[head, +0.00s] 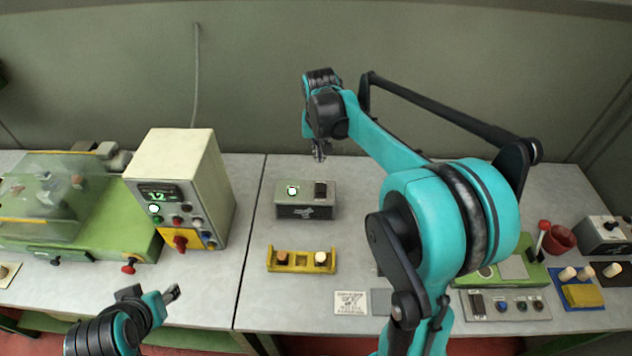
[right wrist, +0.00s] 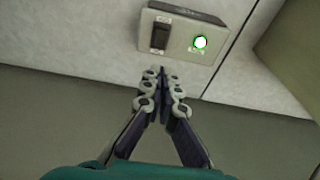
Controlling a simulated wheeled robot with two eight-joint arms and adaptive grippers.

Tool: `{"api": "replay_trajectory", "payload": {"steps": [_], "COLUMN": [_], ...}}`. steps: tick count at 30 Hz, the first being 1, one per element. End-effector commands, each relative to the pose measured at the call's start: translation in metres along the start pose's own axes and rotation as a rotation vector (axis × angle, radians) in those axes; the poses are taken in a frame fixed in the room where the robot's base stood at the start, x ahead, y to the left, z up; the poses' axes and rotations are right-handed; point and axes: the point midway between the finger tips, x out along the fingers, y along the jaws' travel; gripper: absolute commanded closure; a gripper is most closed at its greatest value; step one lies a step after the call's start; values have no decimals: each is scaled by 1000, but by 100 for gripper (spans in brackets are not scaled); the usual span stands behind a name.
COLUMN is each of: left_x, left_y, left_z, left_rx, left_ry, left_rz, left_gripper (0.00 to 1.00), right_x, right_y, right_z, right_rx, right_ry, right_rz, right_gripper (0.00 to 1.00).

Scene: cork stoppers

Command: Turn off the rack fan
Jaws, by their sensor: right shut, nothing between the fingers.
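A grey switch box (head: 284,201) stands on the bench in the middle of the head view, with a black rocker switch (head: 320,190), a lit green lamp (head: 292,191) and a dark front panel with a white marking. In the right wrist view the rocker switch (right wrist: 160,37) and the lamp (right wrist: 200,43) face the camera; the small labels are unreadable. My right gripper (head: 319,157) is shut and empty, above and behind the box; its fingertips (right wrist: 161,72) appear just short of the box edge. My left gripper (head: 172,293) is low at left, away from the box; its jaws are unclear.
A cream control cabinet (head: 180,160) with buttons and a green machine (head: 90,225) stand left. A yellow holder (head: 301,262) with two stoppers lies in front of the box. A green panel (head: 535,275), red cup (head: 560,238) and blue tray (head: 590,299) are right.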

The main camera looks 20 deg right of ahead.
Motion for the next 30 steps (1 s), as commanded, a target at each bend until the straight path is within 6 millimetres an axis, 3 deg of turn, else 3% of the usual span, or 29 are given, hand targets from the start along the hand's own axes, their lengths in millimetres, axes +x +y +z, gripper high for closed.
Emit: {"api": "replay_trajectory", "payload": {"steps": [8, 13, 30], "left_x": [0, 3, 25], "left_y": [0, 0, 0], "left_z": [0, 2, 18], "left_rx": [0, 0, 0], "left_ry": [0, 0, 0], "left_rz": [0, 0, 0], "left_gripper": [55, 55, 55], "right_x": [0, 12, 120], "right_y": [0, 0, 0], "right_z": [0, 0, 8], "right_rx": [0, 0, 0], "right_ry": [0, 0, 0], "right_rz": [0, 0, -1], "right_gripper": [100, 100, 100]}}
